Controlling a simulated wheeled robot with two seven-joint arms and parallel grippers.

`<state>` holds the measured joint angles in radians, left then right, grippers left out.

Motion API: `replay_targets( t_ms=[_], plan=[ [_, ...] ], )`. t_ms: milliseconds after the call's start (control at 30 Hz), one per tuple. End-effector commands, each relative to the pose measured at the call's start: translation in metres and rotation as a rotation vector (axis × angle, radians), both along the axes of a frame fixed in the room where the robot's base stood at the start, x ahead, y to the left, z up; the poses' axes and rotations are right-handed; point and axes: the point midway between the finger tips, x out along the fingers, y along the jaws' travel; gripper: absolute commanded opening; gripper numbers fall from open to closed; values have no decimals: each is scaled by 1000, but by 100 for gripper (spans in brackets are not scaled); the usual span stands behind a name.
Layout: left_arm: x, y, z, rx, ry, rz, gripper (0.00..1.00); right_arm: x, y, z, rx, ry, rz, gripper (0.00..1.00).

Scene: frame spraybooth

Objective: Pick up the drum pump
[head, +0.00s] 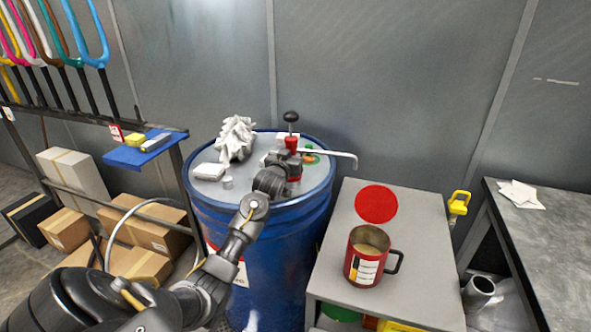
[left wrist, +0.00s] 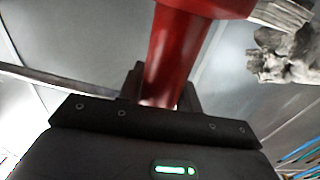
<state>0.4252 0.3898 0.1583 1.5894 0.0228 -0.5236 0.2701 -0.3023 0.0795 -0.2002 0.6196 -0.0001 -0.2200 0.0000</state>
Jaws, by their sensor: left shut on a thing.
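The drum pump (head: 291,143) has a red body, a black knob on a thin rod and a pale spout that reaches right. It stands upright at the blue drum (head: 262,235). My left gripper (head: 290,165) is shut on the pump's red body, just above the drum lid. In the left wrist view the red pump body (left wrist: 176,50) rises between the jaws. The fingertips are partly hidden behind the wrist in the head view. I cannot tell whether the pump is lifted off the lid. My right gripper is not in view.
On the drum lid are a crumpled white rag (head: 236,138) and a white block (head: 209,171). A red mug (head: 366,258) and a red disc (head: 376,204) are on the grey cabinet (head: 330,245) at right. A rack with coloured frames stands left.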

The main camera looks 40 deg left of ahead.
Motion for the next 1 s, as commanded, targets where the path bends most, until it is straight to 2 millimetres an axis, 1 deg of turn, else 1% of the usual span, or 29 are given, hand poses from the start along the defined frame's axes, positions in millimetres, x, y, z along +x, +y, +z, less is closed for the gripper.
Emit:
replay_targets(
  t_ms=[100, 133, 333, 467, 567, 800, 1000],
  plan=[
    [-1, 2, -2, 0, 5, 3, 0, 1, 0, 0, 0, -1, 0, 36],
    [-1, 3, 4, 3, -9, 4, 0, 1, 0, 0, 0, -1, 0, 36],
    [0, 2, 4, 2, -7, 3, 0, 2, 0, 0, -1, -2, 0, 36],
    [0, 1, 12, 3, -8, 2, 0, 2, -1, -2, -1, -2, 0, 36],
    [0, 1, 26, 4, -11, 1, 0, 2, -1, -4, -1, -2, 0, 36],
    [0, 1, 67, 3, -14, 1, 0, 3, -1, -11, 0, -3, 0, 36],
    [0, 1, 93, 2, -13, 1, 0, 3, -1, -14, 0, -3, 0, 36]
  ],
)
